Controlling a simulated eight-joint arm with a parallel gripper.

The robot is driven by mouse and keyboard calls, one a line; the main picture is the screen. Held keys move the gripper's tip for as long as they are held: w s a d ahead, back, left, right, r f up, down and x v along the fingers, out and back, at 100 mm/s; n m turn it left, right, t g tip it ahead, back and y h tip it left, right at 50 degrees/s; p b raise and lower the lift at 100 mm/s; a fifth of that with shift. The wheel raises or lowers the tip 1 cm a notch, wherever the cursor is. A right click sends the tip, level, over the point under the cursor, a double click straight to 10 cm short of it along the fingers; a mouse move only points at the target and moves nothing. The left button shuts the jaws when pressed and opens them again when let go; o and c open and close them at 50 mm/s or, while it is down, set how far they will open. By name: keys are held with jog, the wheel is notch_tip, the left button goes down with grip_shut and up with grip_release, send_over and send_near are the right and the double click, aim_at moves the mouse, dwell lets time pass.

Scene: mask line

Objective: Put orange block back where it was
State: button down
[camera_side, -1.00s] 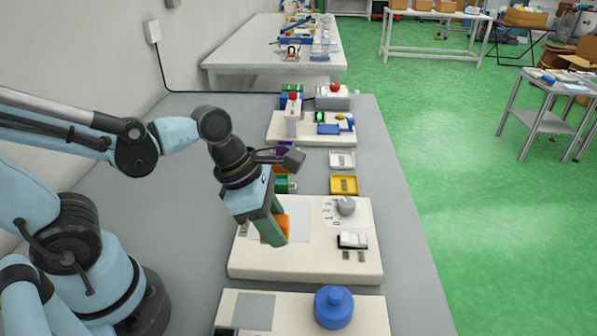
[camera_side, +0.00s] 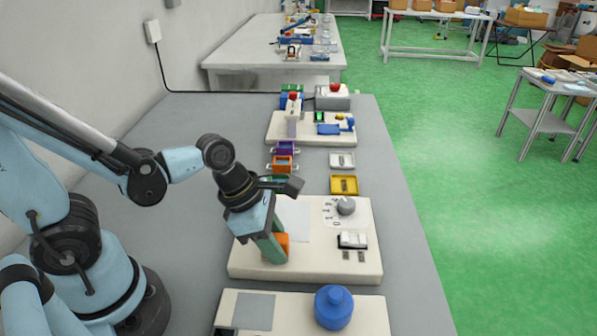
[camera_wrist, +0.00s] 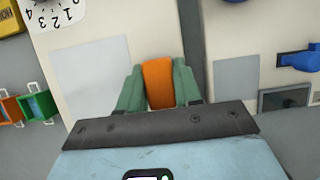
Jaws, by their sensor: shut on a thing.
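The orange block (camera_side: 284,243) is between the green fingers of my gripper (camera_side: 274,249), which is shut on it. In the wrist view the orange block (camera_wrist: 158,82) stands out between both fingers of my gripper (camera_wrist: 158,90). The block is over the near part of the cream board (camera_side: 345,268), beside the pale grey square (camera_side: 296,220). That square also shows in the wrist view (camera_wrist: 88,78), left of the fingers and apart from the block. Whether the block touches the board I cannot tell. My gripper hides part of the block in the side view.
A grey knob (camera_side: 346,205) and white switches (camera_side: 352,240) are on the board's right side. A nearer board holds a blue knob (camera_side: 333,307) and a grey square (camera_side: 254,312). Orange (camera_side: 282,163) and purple (camera_side: 285,148) bins and a yellow tray (camera_side: 344,185) stand farther back.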

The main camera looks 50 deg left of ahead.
jog(key=shift+f, duration=0.1)
jog(key=c, duration=0.8)
grip_release()
jog(key=shift+v, duration=6.05)
jog(key=w+a+m+t+y, duration=0.1)
jog(key=w+m, duration=0.1)
jog(key=m, duration=0.7)
jog(key=w+a+f+m+t+y, duration=0.1)
jog(key=w+a+m, duration=0.1)
jog(key=m, duration=0.7)
jog(key=w+a+m+t+y, duration=0.1)
jog(key=w+a+m+t, duration=0.1)
jog(key=m, duration=0.7)
jog(key=shift+f, duration=0.25)
